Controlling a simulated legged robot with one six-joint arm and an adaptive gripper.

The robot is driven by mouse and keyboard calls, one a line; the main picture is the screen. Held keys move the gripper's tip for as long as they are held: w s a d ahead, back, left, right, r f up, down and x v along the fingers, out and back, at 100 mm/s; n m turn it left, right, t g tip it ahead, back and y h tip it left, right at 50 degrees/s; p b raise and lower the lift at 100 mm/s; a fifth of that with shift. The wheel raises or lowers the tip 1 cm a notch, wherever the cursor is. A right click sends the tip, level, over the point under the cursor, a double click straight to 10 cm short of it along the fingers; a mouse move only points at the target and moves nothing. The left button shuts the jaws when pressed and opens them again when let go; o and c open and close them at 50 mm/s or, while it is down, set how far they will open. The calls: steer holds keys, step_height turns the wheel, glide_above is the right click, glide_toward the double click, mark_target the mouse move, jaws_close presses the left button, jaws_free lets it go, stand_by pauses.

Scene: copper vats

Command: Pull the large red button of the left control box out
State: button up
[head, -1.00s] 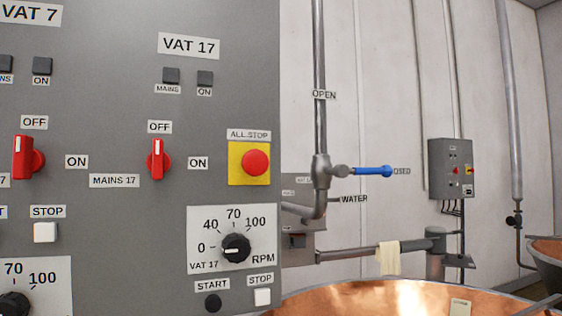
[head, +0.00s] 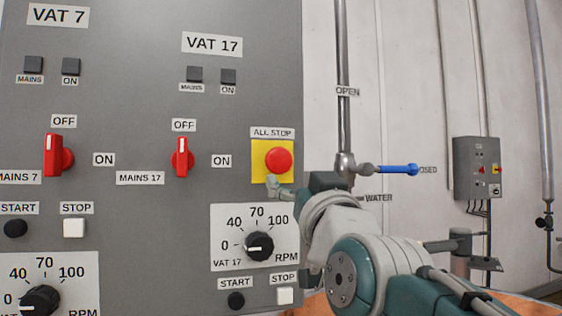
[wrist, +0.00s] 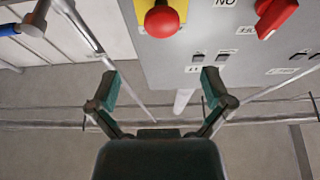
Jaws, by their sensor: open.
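The left control box (head: 130,100) is a large grey panel filling the left of the head view. Its large red button (head: 278,160) sits on a yellow square under the ALL STOP label. It also shows in the wrist view (wrist: 162,20), at the top, beyond the fingertips. My gripper (wrist: 157,78) is open and empty, its two fingers spread wide. In the head view my arm reaches in from the lower right, and my gripper (head: 275,186) is just below the red button, partly hidden by the wrist. No touch with the button shows.
Red rotary switches (head: 182,158), a black RPM knob (head: 259,246) and a white stop button (head: 285,295) are close by on the panel. A pipe with a blue-handled valve (head: 398,169) stands to the right. A smaller control box (head: 478,167) hangs on the far wall.

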mark_target(281, 160)
steer(key=w+a, duration=0.1)
steer(key=w+a+r, duration=0.1)
steer(key=w, duration=0.1)
steer(key=shift+w+a+r, duration=0.1)
steer(key=shift+w, duration=0.2)
steer(key=w, duration=0.1)
steer(key=w+r, duration=0.1)
steer(key=w, duration=0.1)
steer(key=w+r, duration=0.1)
steer(key=shift+w, duration=0.2)
steer(key=shift+w+a+r, duration=0.1)
steer(key=shift+w+a, duration=0.05)
steer(key=shift+w, duration=0.2)
steer(key=shift+w+a+r, duration=0.15)
steer(key=shift+w+a, duration=0.15)
steer(key=shift+a, duration=0.15)
steer(key=shift+s+d, duration=0.1)
steer(key=shift+d, duration=0.15)
steer(key=c, duration=1.3)
